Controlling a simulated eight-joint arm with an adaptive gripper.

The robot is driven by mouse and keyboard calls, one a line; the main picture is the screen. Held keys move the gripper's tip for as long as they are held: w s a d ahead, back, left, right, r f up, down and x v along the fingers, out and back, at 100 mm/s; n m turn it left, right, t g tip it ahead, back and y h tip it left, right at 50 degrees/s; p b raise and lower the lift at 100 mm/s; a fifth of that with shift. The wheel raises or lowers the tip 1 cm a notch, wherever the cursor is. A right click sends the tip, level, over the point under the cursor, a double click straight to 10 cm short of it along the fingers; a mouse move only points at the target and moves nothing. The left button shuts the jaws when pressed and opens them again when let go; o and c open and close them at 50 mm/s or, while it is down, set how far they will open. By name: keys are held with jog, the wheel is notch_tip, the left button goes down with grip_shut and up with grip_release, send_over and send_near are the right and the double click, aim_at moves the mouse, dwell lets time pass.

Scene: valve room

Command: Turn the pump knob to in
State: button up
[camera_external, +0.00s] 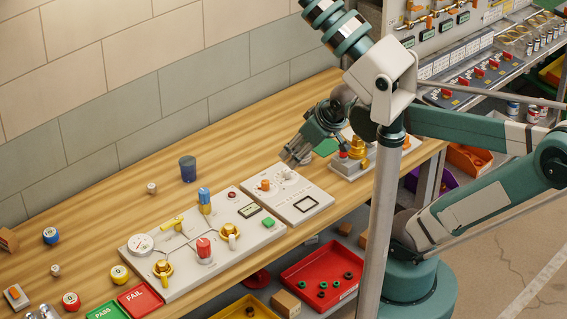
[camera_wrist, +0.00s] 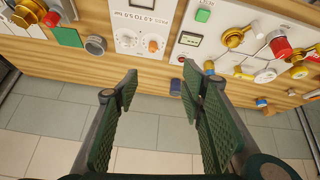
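A pale control panel (camera_external: 312,190) lies on the wooden bench with an orange knob (camera_external: 265,185) and a white knob (camera_external: 287,173). In the wrist view, the orange knob (camera_wrist: 153,46) and white knob (camera_wrist: 126,40) show near the top, beyond my fingertips. I cannot read which of them is the pump knob. My gripper (camera_external: 293,158) is above the far right side of this panel in the external view, apart from both knobs. In the wrist view my gripper (camera_wrist: 160,88) is open, with nothing between its green ridged fingers.
A larger panel (camera_external: 165,290) with a gauge, brass valves and a red knob (camera_external: 204,249) stands left of the small panel. A dark blue cup (camera_external: 188,169) is behind it. A brass-valve unit (camera_external: 357,150) is right of my gripper. The wall (camera_external: 130,100) backs the bench.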

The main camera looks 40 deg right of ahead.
jog(key=w+a+n+g+p, duration=0.2)
jog(key=w+a+n, duration=0.1)
jog(key=a+n, duration=0.4)
jog(key=n+g+p, duration=0.4)
jog(key=n, duration=1.7)
send_over(203, 242)
jog(key=f, duration=0.7)
jog(key=d+f, duration=0.1)
jog(key=f, duration=0.2)
jog(key=shift+w+f, duration=0.2)
jog(key=shift+f, duration=0.05)
jog(key=shift+s+a+f+n+g, duration=0.2)
jog(key=shift+a+f+n+g, duration=0.1)
jog(key=shift+a+f+n, duration=0.15)
jog(key=shift+f, duration=0.1)
jog(key=shift+f, duration=3.7)
jog(key=c, duration=0.9)
